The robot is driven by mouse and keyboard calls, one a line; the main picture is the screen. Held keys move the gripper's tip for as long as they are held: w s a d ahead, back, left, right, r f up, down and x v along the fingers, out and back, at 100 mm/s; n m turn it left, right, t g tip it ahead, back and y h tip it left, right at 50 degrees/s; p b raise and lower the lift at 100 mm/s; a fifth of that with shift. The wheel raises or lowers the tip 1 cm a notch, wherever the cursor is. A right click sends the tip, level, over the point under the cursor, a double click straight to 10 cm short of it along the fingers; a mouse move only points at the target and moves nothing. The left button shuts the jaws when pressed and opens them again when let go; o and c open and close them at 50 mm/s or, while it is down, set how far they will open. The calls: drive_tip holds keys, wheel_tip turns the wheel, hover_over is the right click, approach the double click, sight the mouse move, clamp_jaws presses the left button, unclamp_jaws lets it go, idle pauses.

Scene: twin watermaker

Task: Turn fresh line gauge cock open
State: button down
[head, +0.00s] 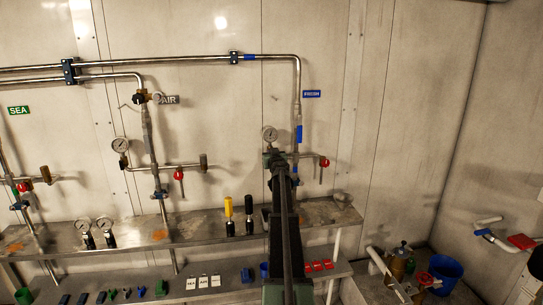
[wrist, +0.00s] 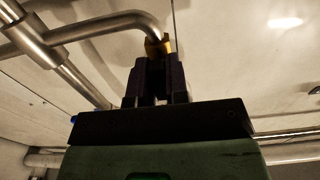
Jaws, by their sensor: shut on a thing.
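The fresh line pipe (head: 298,85) comes down the wall beside its blue FRESH label (head: 312,93). A round gauge (head: 270,134) stands on its left branch. My gripper (head: 277,155) is just below this gauge and my arm hides the cock there in the head view. In the wrist view my gripper (wrist: 158,72) has its dark fingers shut on a small brass piece (wrist: 158,43), which looks like the gauge cock at the end of a bent steel pipe (wrist: 105,24). The handle's angle cannot be told.
A red-handled valve (head: 324,163) sits right of the fresh pipe. A steel shelf (head: 190,228) runs below, with yellow (head: 228,207) and black (head: 249,207) handled tools on it. A blue bucket (head: 446,270) stands at lower right. The wall right of the fresh line is clear.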

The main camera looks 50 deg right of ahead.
idle(0.4)
drive_tip(key=c, duration=1.1)
unclamp_jaws()
drive_tip(key=v, duration=1)
drive_tip(key=shift+s+a, duration=0.25)
drive_tip(key=shift+a, duration=0.05)
